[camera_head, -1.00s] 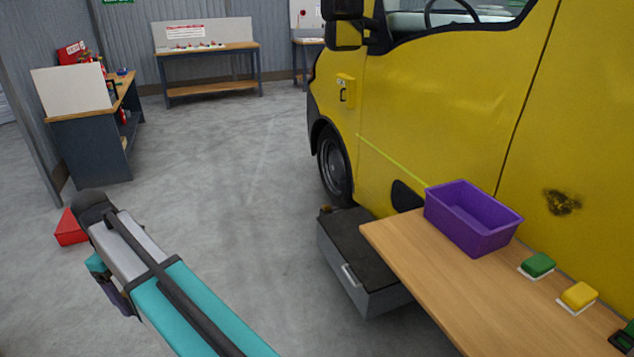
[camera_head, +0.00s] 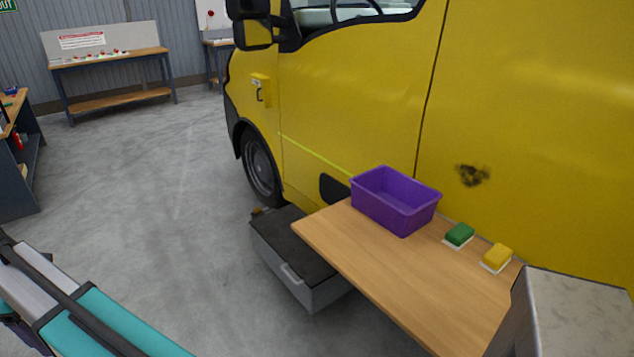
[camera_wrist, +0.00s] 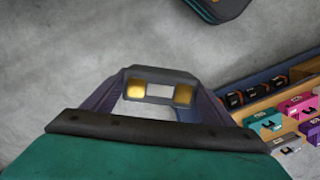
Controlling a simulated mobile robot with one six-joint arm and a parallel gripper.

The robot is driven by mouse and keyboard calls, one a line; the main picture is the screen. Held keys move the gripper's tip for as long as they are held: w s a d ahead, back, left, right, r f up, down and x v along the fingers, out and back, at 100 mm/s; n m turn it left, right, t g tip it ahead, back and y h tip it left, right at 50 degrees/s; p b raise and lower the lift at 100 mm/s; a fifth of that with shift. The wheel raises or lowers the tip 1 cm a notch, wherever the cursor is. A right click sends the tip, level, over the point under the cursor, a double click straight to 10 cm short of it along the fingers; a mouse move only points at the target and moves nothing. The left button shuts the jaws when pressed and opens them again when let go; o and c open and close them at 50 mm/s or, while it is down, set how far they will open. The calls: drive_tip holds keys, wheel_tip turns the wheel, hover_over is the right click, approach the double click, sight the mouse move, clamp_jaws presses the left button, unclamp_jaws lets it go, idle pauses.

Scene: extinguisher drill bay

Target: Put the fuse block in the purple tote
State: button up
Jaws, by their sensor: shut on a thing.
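The purple tote (camera_head: 372,214) stands upright on a wooden table beside the yellow van, and its visible inside looks empty. In the wrist view my gripper (camera_wrist: 160,91) has its two gold pads closed on a small pale grey piece, the fuse block (camera_wrist: 160,92). Only a little of the block shows between the pads. In the head view my arm runs along the lower left, and the gripper's end is out of the picture. The gripper is well apart from the tote.
The wooden table (camera_head: 360,262) has clear room in front of the tote. A green block (camera_head: 459,234) and a yellow block (camera_head: 498,256) sit right of it. A grey box (camera_head: 580,310) stands lower right. The van (camera_head: 350,100) borders the table's back. Coloured items (camera_wrist: 298,107) line a shelf.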

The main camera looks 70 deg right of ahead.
drive_tip(key=s+d+r+p, duration=0.1)
drive_tip(key=s+d+r, duration=0.15)
drive_tip(key=d, duration=1.85)
drive_tip(key=s+d+r+p, duration=0.2)
drive_tip(key=s+d, duration=0.1)
drive_tip(key=d, duration=1.7)
drive_tip(key=s+d+r+n+p, duration=0.1)
drive_tip(key=s+d, duration=0.7)
drive_tip(key=d, duration=0.3)
drive_tip(key=s+d+r, duration=0.1)
drive_tip(key=s+d, duration=0.7)
drive_tip(key=d, duration=0.3)
drive_tip(key=shift+n, duration=0.3)
drive_tip(key=s+d+r, duration=0.1)
drive_tip(key=s+d, duration=0.4)
drive_tip(key=s, duration=0.3)
drive_tip(key=s+d+p, duration=0.1)
drive_tip(key=s+d, duration=0.4)
drive_tip(key=s, duration=0.3)
drive_tip(key=s+d+r, duration=0.1)
drive_tip(key=s+d, duration=0.5)
drive_tip(key=s, duration=0.2)
drive_tip(key=shift+s+r, duration=0.3)
drive_tip(key=shift+s, duration=0.1)
drive_tip(key=s+d+f, duration=0.1)
drive_tip(key=s+d, duration=0.2)
drive_tip(key=s, duration=0.8)
drive_tip(key=shift+s+d+f+h, duration=0.25)
drive_tip(key=shift+s+d+h, duration=0.05)
drive_tip(key=shift+d, duration=0.05)
